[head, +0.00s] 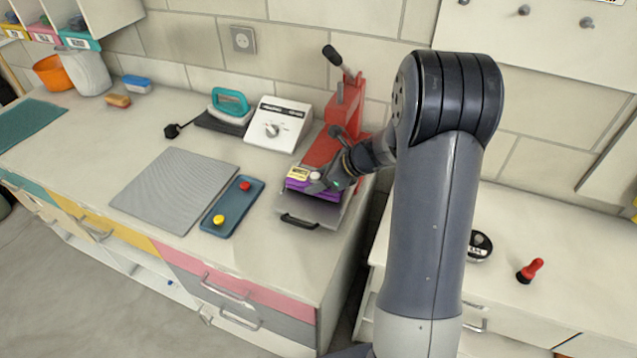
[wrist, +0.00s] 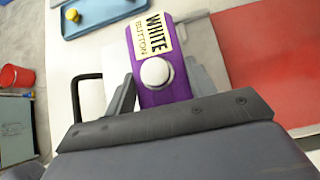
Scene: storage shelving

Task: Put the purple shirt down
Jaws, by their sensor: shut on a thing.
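The purple item (head: 297,185) looks like a small block rather than loose cloth. In the wrist view the purple item (wrist: 168,93) carries a pale label reading "WHITE BUTTON" and a round white button. My gripper (head: 322,184) is shut on it, with one finger on each side in the wrist view (wrist: 160,92). The item is over the grey plate (head: 322,211) with a black handle, in front of the red press (head: 347,105). I cannot tell whether it touches the plate. Its lower side is hidden.
A blue tray (head: 240,204) with a red and a yellow button lies left of the plate. A grey ribbed mat (head: 175,190) lies beyond it. A white dial box (head: 277,125) and teal iron (head: 230,103) stand behind. The counter's front edge and a gap are close to the right.

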